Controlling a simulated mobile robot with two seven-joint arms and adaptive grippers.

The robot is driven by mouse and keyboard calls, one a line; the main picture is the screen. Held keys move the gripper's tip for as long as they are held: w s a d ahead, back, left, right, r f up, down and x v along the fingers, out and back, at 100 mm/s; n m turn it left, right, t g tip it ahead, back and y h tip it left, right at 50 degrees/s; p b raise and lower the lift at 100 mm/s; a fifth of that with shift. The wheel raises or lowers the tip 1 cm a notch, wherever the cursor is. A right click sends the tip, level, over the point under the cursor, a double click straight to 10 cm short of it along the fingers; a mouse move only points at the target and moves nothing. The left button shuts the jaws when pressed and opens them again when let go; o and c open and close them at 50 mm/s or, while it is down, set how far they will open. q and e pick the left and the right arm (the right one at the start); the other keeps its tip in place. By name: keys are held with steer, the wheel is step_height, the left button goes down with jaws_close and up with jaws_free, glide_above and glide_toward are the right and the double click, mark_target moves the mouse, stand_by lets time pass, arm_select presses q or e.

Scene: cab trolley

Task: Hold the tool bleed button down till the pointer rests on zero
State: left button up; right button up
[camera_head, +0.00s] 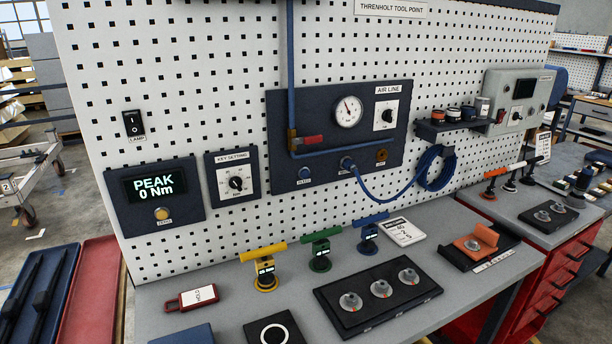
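The dark AIR LINE panel (278,120) is mounted on the white pegboard. Its round white gauge (348,111) has a pointer that stands up and slightly left, and its numbers are too small to read. The blue bleed button (305,173) sits at the panel's lower left, above a small label. Nothing touches it. To its right, a blue fitting (347,163) carries the coiled blue hose (436,169). A red lever (312,140) lies on the blue pipe above the button. Neither of my grippers is in view.
The grey bench (203,318) runs below the pegboard. Yellow, green and blue T-handled tools (264,268) stand on it, with a black tray (419,283) of several round parts in front. A small shelf (452,127) juts out right of the panel. The space before the bleed button is clear.

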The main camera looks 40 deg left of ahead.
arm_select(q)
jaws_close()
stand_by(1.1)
